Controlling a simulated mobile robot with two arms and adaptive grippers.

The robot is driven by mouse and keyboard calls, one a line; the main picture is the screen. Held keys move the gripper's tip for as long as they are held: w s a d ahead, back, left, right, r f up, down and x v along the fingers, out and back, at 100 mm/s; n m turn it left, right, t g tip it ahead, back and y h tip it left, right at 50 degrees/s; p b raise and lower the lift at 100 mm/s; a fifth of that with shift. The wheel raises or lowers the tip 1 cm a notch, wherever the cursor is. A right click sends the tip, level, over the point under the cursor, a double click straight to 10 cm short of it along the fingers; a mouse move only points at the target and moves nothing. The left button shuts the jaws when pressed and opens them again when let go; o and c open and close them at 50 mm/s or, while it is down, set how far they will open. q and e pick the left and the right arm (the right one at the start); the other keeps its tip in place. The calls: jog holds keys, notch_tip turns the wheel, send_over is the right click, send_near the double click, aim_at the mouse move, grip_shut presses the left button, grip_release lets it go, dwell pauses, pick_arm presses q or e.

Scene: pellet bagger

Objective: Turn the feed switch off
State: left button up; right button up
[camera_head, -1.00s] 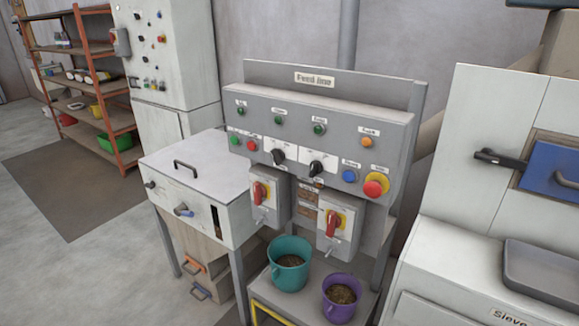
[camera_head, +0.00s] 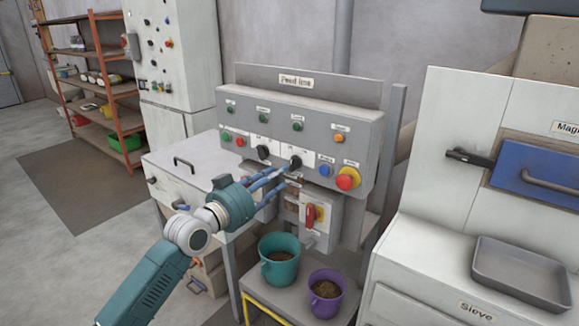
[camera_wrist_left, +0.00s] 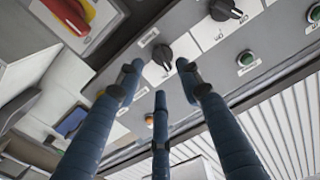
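The feed-line panel (camera_head: 230,118) has two black rotary switches on white plates, a left one (camera_head: 264,152) and a right one (camera_head: 295,161). Their labels are too small to read, so I cannot tell which is the feed switch. My left gripper (camera_head: 280,177) is in front of the panel, fingers pointing at the right switch. In the left wrist view the three blue fingers (camera_wrist_left: 160,76) are spread and empty, with the right switch (camera_wrist_left: 162,56) between and beyond their tips. The left switch (camera_wrist_left: 225,10) lies farther right there. Contact cannot be told. My right gripper is not in view.
A blue button (camera_head: 325,171) and a red emergency stop (camera_head: 346,179) sit right of the switches. A red-handled isolator (camera_head: 310,214) projects below. A teal bucket (camera_head: 278,272) and a purple bucket (camera_head: 325,299) stand beneath. The sieve machine (camera_head: 425,240) is at right.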

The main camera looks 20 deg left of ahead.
aim_at(292, 167)
pick_arm(q)
jog(key=p+x, duration=0.1)
jog(key=x, duration=0.5)
jog(key=shift+w+d, duration=0.1)
jog(key=shift+w, duration=0.3)
jog(key=shift+f, duration=0.1)
grip_shut()
